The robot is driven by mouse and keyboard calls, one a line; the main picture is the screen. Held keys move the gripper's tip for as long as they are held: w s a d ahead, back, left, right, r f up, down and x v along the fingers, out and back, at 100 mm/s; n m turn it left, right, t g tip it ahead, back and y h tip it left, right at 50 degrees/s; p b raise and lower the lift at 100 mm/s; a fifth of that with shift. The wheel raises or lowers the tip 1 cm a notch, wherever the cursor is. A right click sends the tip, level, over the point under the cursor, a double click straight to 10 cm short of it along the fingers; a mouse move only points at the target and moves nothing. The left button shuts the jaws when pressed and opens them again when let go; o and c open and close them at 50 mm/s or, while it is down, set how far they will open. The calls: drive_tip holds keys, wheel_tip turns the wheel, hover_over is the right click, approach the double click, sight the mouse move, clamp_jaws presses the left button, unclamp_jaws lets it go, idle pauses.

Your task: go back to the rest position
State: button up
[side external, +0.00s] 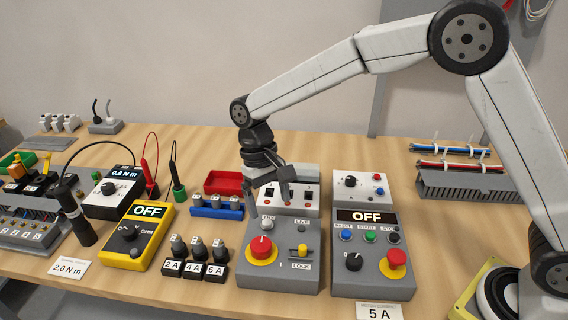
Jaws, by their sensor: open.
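My gripper (268,196) is open and points down above the back part of a grey control box (278,272). Its fingers are apart with nothing seen between them. That box carries a red mushroom button (261,247) on a yellow ring and a yellow lock switch (300,250). I cannot tell from this view whether a fingertip touches the box or the small panel (300,207) behind it.
To the right stands a box with an OFF display (366,216). A yellow meter (138,237), small black plugs (195,268), a red bin (224,182) and a torque tester (112,192) stand left. Bare table (330,150) lies behind the boxes.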

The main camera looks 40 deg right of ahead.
drive_tip(key=s+d+t, duration=0.1)
drive_tip(key=d, duration=0.2)
drive_tip(key=s+d+t, duration=0.1)
drive_tip(key=s+d, duration=0.1)
drive_tip(key=d, duration=0.2)
drive_tip(key=s+d+t, duration=0.1)
drive_tip(key=s+d, duration=0.1)
drive_tip(key=d, duration=0.1)
drive_tip(key=shift+s+d+f, duration=0.1)
drive_tip(key=shift+d+f, duration=0.05)
drive_tip(key=shift+f, duration=0.2)
drive_tip(key=s+d+t, duration=0.1)
drive_tip(key=s+d, duration=0.1)
drive_tip(key=s, duration=0.1)
drive_tip(key=s+d+f+t, duration=0.1)
drive_tip(key=s+d, duration=0.2)
drive_tip(key=s+d+f+t, duration=0.1)
drive_tip(key=s+d, duration=0.1)
drive_tip(key=s, duration=0.1)
drive_tip(key=shift+s+d, duration=0.2)
